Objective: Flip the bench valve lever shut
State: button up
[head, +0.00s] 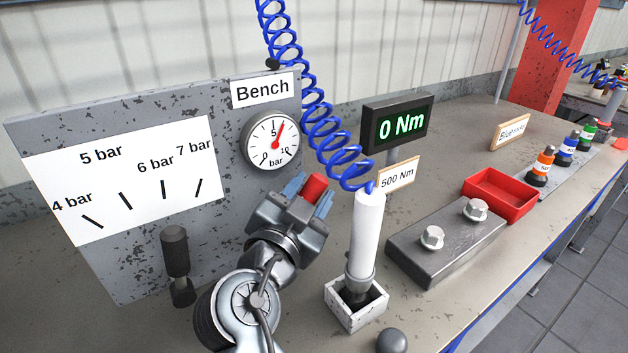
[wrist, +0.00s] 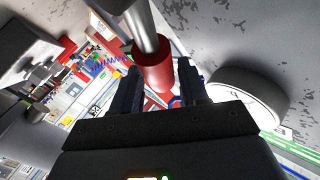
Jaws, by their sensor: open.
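The bench valve lever shows as a red grip (head: 315,187) in front of the grey panel (head: 100,270), just below the gauge. In the wrist view the red grip (wrist: 153,72) sits on a grey metal rod (wrist: 142,28). My gripper (head: 309,192) has one finger on either side of the red grip. In the wrist view my gripper (wrist: 160,85) is open, with the grip between its fingers; I cannot tell whether either finger touches it. The lever's pivot is hidden in the head view.
The "Bench" gauge (head: 271,141) reads a little above 5 bar and is close beside my gripper. A black handle (head: 175,255) stands below the bar scale. A white tool (head: 366,235) stands upright in a holder to the right, below a blue coiled hose (head: 325,130).

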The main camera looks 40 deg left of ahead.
jog(key=shift+x, duration=1)
grip_shut()
